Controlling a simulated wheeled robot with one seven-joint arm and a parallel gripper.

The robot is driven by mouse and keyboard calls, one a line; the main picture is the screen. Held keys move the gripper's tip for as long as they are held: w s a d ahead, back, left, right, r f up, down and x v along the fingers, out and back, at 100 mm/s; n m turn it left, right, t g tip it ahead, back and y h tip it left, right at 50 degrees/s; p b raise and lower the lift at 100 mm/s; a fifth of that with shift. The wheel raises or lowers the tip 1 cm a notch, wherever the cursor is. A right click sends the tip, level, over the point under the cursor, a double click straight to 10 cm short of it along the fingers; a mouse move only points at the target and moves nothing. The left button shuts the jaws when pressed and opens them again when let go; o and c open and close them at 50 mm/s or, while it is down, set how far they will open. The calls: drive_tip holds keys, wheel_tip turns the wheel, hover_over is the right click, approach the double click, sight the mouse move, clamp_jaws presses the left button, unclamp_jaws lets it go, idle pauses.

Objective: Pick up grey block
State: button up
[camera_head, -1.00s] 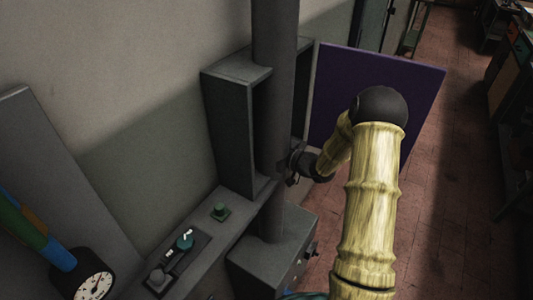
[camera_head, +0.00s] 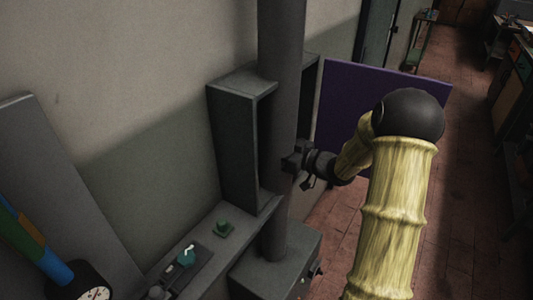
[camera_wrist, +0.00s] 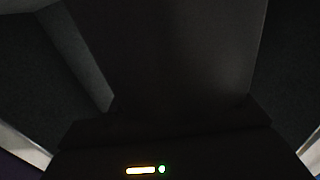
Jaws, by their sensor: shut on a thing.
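My gripper (camera_head: 292,162) is in front of the thick grey column of the press, beside the open grey frame. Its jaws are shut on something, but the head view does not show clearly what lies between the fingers. In the wrist view a dark grey block-like shape (camera_wrist: 175,50) fills the middle, very close to the camera. It is too dark to make out its edges well or to tell it from the column. No separate grey block can be picked out in the head view.
The grey column (camera_head: 281,100) rises from a grey base (camera_head: 275,265) through the open frame (camera_head: 234,150). A purple panel (camera_head: 345,105) stands behind my arm. Brick floor (camera_head: 440,200) is free at right.

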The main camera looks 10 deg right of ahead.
drive_tip(key=b+v, duration=0.2)
drive_tip(key=v, duration=1.5)
drive_tip(key=shift+f, duration=0.3)
